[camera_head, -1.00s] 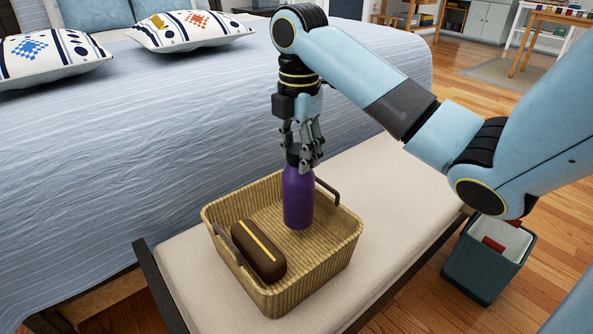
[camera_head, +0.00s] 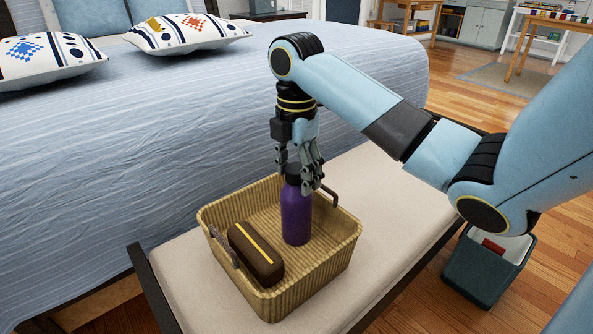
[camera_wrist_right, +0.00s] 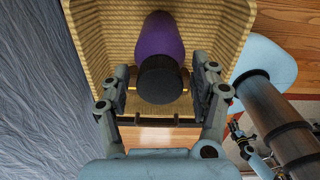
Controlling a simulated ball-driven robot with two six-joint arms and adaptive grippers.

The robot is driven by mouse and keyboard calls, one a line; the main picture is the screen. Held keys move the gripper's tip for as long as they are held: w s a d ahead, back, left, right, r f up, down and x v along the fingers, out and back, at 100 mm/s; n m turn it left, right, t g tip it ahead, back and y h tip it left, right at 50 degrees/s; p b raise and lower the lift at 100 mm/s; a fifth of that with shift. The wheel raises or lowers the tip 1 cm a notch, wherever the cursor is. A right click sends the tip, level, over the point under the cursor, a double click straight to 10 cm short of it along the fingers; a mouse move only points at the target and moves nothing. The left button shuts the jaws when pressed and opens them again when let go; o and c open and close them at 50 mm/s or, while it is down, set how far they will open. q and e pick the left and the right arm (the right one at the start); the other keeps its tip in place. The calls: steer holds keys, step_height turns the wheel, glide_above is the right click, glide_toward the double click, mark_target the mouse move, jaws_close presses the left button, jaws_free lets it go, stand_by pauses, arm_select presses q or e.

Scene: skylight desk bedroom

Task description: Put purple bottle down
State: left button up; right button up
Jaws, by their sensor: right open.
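The purple bottle (camera_head: 296,217) with a black cap stands upright inside the woven basket (camera_head: 330,270), toward its right side. It also shows in the right wrist view (camera_wrist_right: 159,38), cap toward the camera. My right gripper (camera_head: 302,182) is open around the height of the black cap (camera_wrist_right: 160,80), with its fingers on either side of it and gaps visible between.
A dark brown case with a yellow stripe (camera_head: 256,253) lies in the left part of the basket. The basket stands on a cream-cushioned bench (camera_head: 390,220) beside the bed (camera_head: 120,150). A dark bin (camera_head: 487,268) stands on the floor at the right.

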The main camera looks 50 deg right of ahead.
steer(key=shift+r, duration=0.15)
step_height(320, 180, up, 5)
steer(key=shift+f+p, duration=0.2)
steer(key=shift+p, duration=0.8)
step_height(320, 180, up, 4)
steer(key=p, duration=0.3)
arm_select(q)
step_height(320, 180, up, 8)
steer(key=d+p, duration=0.1)
steer(key=p, duration=0.2)
steer(key=shift+d+f+t+p, duration=0.2)
steer(key=shift+d+t+p, duration=0.1)
steer(key=shift+p, duration=0.1)
arm_select(e)
step_height(320, 180, up, 3)
steer(key=shift+r, duration=0.2)
arm_select(q)
steer(key=shift+w, duration=0.1)
